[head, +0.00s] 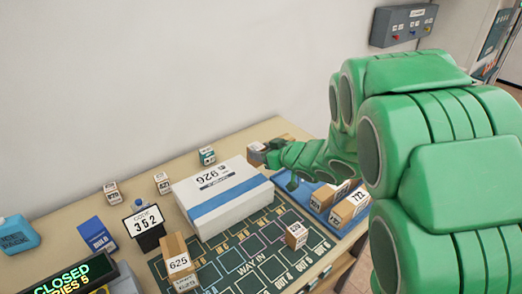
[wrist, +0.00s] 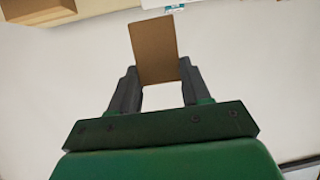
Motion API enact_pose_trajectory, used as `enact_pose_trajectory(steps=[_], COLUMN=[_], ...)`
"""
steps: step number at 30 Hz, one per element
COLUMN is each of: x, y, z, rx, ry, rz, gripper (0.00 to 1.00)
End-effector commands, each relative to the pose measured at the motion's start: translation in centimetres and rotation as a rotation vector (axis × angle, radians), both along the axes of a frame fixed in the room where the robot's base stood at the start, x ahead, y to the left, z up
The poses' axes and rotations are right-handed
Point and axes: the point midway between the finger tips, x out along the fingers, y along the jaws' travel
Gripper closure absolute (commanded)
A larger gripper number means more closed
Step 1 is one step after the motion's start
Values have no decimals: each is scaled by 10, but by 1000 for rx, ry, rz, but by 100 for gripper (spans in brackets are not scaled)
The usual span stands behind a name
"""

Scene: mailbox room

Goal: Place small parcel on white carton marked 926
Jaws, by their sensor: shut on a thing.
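The white carton marked 926 (head: 240,201) has a blue band and lies on the table at the centre of the head view. My gripper (wrist: 155,88) is shut on a small brown parcel (wrist: 154,48), which sticks out beyond the dark fingers in the wrist view. In the head view my gripper is just behind the carton's right end and partly hidden by my green arm. A small brown parcel with a label (head: 257,152) shows at its tip there; I cannot tell its exact gap from the carton.
A blue tray (head: 318,205) with brown parcels, one marked 722, is right of the carton. A dark marked mat (head: 243,262) lies in front, with a small box (head: 296,236) and a box marked 625 (head: 177,256). A 352 sign (head: 147,222) and small boxes stand left.

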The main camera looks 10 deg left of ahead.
Motion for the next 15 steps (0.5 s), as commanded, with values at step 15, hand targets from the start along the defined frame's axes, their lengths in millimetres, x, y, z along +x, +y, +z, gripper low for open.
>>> enact_pose_trajectory(steps=[15], x=[-34], y=[18], z=[51], rx=[-3], ry=[-6], rz=[202], gripper=[86])
